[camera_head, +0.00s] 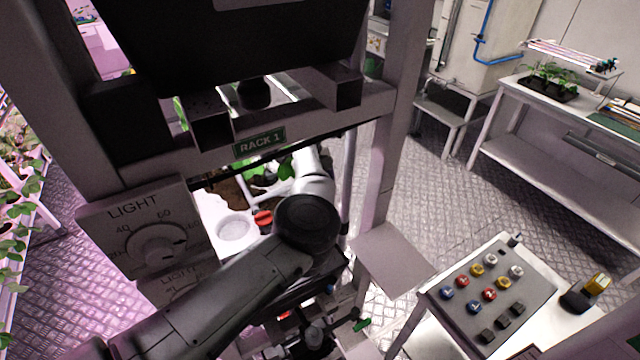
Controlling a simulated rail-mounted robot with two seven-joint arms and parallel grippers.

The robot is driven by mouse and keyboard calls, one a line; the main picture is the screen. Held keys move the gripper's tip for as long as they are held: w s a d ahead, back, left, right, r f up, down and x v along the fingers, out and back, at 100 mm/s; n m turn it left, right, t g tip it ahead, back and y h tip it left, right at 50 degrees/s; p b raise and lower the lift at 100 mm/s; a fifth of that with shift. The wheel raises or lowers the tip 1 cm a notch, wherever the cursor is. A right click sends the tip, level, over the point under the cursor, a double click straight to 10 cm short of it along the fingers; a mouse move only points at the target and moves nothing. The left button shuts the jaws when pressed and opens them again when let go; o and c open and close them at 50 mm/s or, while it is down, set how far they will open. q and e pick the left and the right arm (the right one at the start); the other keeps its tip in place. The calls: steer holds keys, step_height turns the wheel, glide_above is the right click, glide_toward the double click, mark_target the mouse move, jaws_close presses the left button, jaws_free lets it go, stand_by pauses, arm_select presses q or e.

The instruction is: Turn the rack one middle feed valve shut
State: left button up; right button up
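Rack one bears a green RACK 1 sign (260,142) on its grey crossbar. My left arm comes in from the lower left and bends up at a dark round joint into the rack. Its gripper is hidden behind the frame. A small red knob-like part (263,218) shows just left of that joint, beside a white round disc. I cannot tell whether it is a feed valve. Lower down, a green piece (362,325) and a small red piece show below the arm, partly hidden. No middle feed valve can be clearly made out. My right gripper is not in view.
A LIGHT dial panel (140,232) hangs on the rack's left. Rack posts and the crossbar stand close around my arm. A table (422,345) with a button panel (490,292) is at lower right. A bench (560,165) stands behind; the floor between is clear.

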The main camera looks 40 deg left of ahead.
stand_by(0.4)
arm_select(q)
steer(key=o, duration=0.9)
steer(key=shift+o, duration=0.2)
